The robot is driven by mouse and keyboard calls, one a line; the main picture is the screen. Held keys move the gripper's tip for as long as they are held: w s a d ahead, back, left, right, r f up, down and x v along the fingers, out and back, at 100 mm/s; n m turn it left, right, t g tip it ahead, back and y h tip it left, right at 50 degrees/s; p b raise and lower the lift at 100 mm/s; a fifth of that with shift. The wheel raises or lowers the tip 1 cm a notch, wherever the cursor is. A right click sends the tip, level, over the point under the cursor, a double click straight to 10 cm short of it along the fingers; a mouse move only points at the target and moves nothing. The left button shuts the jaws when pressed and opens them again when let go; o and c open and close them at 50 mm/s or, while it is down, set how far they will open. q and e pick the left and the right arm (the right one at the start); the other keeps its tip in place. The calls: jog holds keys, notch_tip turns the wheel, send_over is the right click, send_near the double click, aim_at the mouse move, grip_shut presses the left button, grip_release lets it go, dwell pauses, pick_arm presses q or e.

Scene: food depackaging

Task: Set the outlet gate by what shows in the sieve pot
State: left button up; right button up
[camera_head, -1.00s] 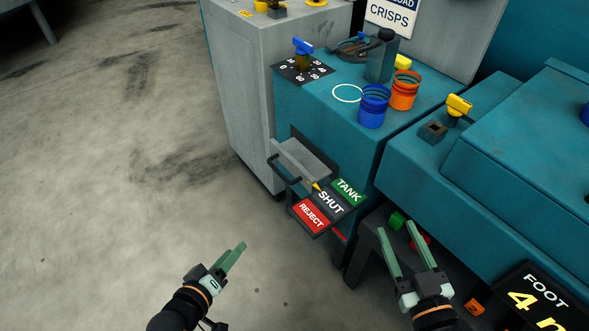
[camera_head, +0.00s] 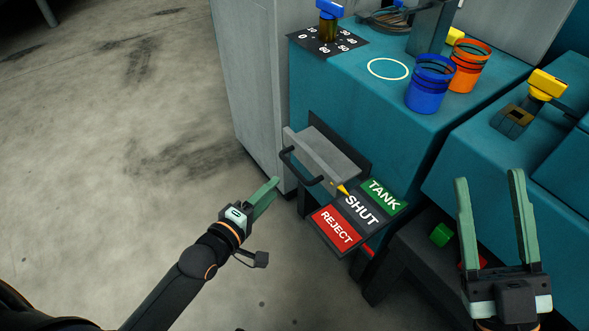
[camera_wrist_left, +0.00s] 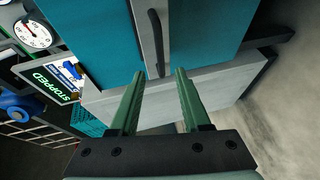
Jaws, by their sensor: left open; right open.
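The outlet gate (camera_head: 325,150) is a grey slab with a black handle (camera_head: 301,166) on the teal machine's side. Its yellow pointer (camera_head: 343,190) is at the SHUT field (camera_head: 361,210), between green TANK (camera_head: 383,196) and red REJECT (camera_head: 336,228). My left gripper (camera_head: 264,194) is open and empty, left of and below the handle. In the left wrist view, the handle (camera_wrist_left: 156,40) lies just ahead of my left gripper (camera_wrist_left: 160,74). My right gripper (camera_head: 489,178) is open and empty. A blue pot (camera_head: 428,90) and an orange pot (camera_head: 467,72) stand on top; I cannot see their contents.
An empty white ring (camera_head: 388,69) is marked beside the blue pot. A blue knob (camera_head: 329,9) stands over a numbered dial. A green block (camera_head: 440,235) lies low under the right machine. Open floor (camera_head: 110,200) lies left.

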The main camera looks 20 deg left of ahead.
aim_at(292, 171)
pick_arm(q)
jog(key=shift+b+x, duration=1.6)
jog(key=shift+x, duration=3.55)
pick_arm(e)
jog(key=s+n+y, duration=0.2)
jog(key=y, duration=0.1)
jog(key=shift+s+a+f, duration=0.1)
jog(key=shift+a+f, duration=0.05)
jog(key=shift+a, duration=0.15)
pick_arm(q)
grip_shut()
